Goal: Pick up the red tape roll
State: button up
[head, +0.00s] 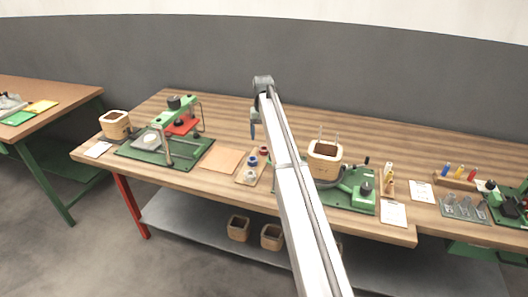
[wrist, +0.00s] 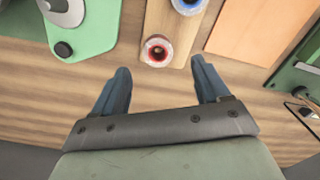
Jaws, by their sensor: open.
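The red tape roll (wrist: 157,50) stands on a narrow light wooden board (wrist: 166,22) in the wrist view, its ring seen from above with a dark centre. A blue-rimmed roll (wrist: 188,4) sits beyond it, cut by the top edge. In the head view the red roll (head: 265,149) is small, at the far end of the board. My gripper (wrist: 160,67) is open and empty, its blue fingers spread wide, with the red roll just ahead of the gap between the fingertips. In the head view my gripper (head: 253,130) hangs above the bench behind the board.
A flat tan panel (head: 222,159) and a green press (head: 170,130) are on the left. The wooden bench (head: 225,108) behind the board is clear.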

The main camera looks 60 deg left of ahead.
aim_at(264, 146)
jog(key=shift+w+a+f, duration=0.1)
jog(key=shift+w+f, duration=0.05)
jog(key=shift+f, duration=1.5)
jog(key=shift+w+f, duration=0.1)
jog(key=shift+f, duration=1.55)
jog(key=c, duration=1.1)
jog(key=shift+r, duration=0.1)
